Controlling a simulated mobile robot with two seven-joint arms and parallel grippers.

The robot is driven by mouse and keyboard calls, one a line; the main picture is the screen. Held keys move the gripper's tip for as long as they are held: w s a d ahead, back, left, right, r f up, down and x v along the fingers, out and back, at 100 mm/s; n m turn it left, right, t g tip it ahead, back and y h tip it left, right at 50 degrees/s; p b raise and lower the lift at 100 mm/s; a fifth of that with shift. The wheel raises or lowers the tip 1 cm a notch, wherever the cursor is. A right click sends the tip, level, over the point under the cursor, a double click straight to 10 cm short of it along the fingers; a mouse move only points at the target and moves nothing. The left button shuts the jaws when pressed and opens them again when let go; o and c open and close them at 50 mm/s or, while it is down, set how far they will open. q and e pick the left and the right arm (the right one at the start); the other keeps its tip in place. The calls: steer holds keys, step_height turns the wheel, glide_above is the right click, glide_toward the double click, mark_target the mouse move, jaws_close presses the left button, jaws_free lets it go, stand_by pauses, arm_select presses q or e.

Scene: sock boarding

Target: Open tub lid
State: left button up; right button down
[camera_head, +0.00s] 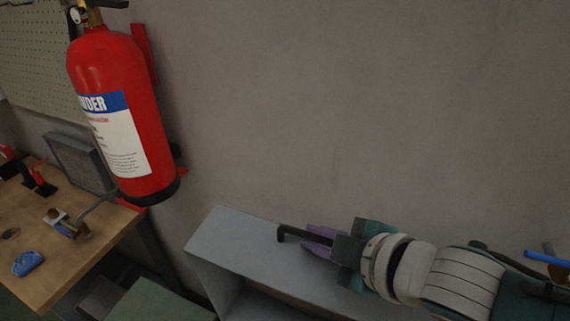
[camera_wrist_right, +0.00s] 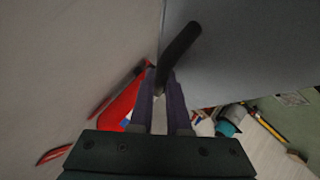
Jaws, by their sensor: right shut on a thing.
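A grey panel, which looks like the tub lid (camera_head: 232,233), shows at the bottom middle of the head view. It forms the top of a grey box-like body, and a darker hollow shows beneath it. My right gripper (camera_head: 318,238) reaches over the panel from the right, with its purple fingers shut on a dark bent handle (camera_head: 289,234). In the right wrist view the fingers (camera_wrist_right: 164,82) close on the same handle (camera_wrist_right: 181,46), which stands out beside the grey panel (camera_wrist_right: 245,45). Whether the panel is raised from the tub is unclear. My left gripper is not in view.
A red fire extinguisher (camera_head: 118,110) hangs on the wall at the left. A wooden bench (camera_head: 60,265) with a blue item (camera_head: 27,263) and small tools is at lower left. The wall (camera_head: 350,110) behind the panel is bare. Several small objects (camera_wrist_right: 230,120) lie beyond the fingers.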

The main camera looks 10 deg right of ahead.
steer(key=c, duration=0.9)
jaws_free()
steer(key=shift+s, duration=0.15)
steer(key=v, duration=0.9)
steer(key=shift+s+d+r+p, duration=0.15)
steer(key=shift+s+r+p, duration=0.05)
steer(key=shift+r+p, duration=0.1)
